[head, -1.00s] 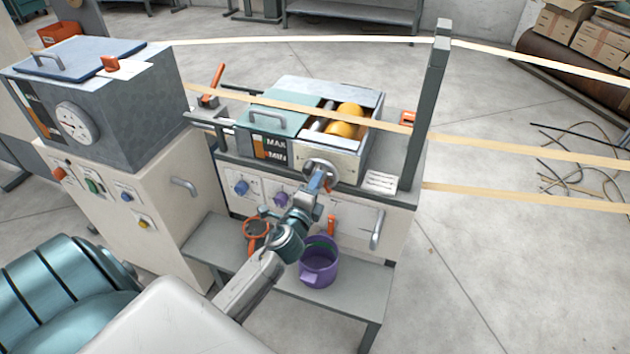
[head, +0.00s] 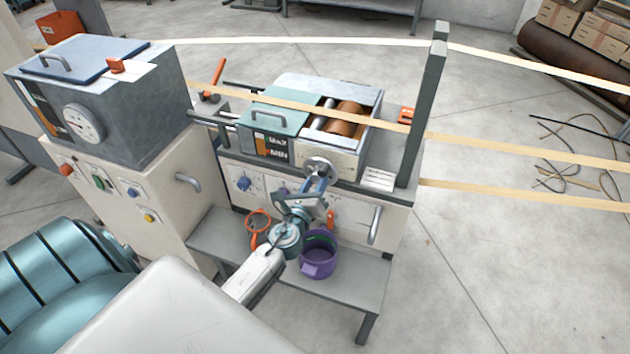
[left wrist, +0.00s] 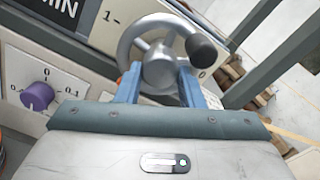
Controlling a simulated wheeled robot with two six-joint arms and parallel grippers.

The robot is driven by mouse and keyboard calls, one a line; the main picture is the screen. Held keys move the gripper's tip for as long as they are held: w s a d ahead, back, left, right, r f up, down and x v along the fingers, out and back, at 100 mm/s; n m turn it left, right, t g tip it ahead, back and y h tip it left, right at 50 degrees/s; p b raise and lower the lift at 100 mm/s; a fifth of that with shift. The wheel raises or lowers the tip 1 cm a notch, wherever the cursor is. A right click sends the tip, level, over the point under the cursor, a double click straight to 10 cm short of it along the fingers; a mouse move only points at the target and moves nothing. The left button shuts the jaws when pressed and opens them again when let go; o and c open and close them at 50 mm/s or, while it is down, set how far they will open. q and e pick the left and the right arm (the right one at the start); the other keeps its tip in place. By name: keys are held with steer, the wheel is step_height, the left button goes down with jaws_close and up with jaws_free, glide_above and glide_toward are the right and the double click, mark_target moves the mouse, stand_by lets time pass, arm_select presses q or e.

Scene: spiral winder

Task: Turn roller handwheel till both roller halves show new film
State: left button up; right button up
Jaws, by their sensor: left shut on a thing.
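The roller handwheel (head: 320,165) is a grey spoked wheel on the front of the open roller box. In the left wrist view the handwheel (left wrist: 158,22) has a dark knob (left wrist: 201,50) at the upper right of its hub. My left gripper (head: 317,183) is shut on the handwheel, its blue fingers on either side of the hub. The roller (head: 347,120) shows a brown, coppery surface through the box opening. Its underside and part behind the tan strip are hidden. My right gripper is not in view.
A purple mug (head: 318,255) and an orange ring-shaped tool (head: 258,223) are on or above the low shelf (head: 345,295) below my left wrist. A dark post (head: 424,115) stands right of the box. Tan strips (head: 520,150) cross the area.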

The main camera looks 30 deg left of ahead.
arm_select(q)
steer(key=m+p, duration=0.1)
steer(key=m, duration=0.3)
steer(key=shift+m+p, duration=0.3)
steer(key=m+p, duration=0.1)
steer(key=m, duration=0.2)
steer(key=shift+a+m, duration=0.1)
steer(key=shift+m, duration=0.2)
steer(key=shift+m+p, duration=0.55)
steer(key=shift+m, duration=0.85)
steer(key=o, duration=1)
steer(key=shift+s, duration=0.15)
steer(key=shift+b+v, duration=1)
steer(key=shift+v, duration=4.3)
